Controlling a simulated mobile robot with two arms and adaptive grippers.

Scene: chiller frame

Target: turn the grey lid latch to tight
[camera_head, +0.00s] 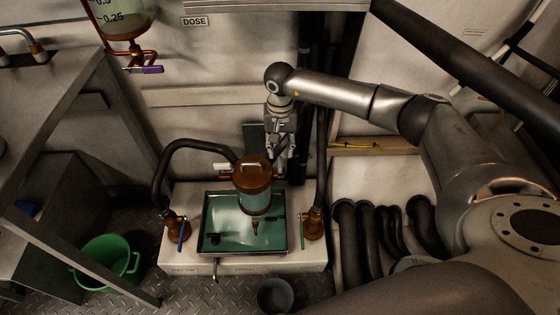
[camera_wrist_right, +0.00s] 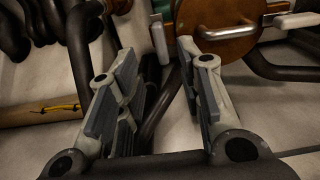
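A round brown lid (camera_head: 252,168) tops a clear vessel (camera_head: 256,200) over a tray of teal liquid. The lid also shows at the top of the right wrist view (camera_wrist_right: 215,28). A short grey bar (camera_wrist_right: 160,38), likely the lid latch, stands beside the lid, beyond and between the fingertips in that view. A second pale grey handle (camera_head: 222,166) sticks out on the lid's other side; it shows in the wrist view too (camera_wrist_right: 297,20). My right gripper (camera_head: 281,165) points down just right of the lid. Its fingers (camera_wrist_right: 154,60) are apart with nothing clasped. My left gripper is not in view.
The teal tray (camera_head: 203,236) sits on a pale block between two brass valves, with a blue handle (camera_head: 181,236) and a green handle (camera_head: 302,232). Dark hoses (camera_head: 375,235) crowd the right. A green bucket (camera_head: 105,262) and a grey bowl (camera_head: 274,296) stand lower down.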

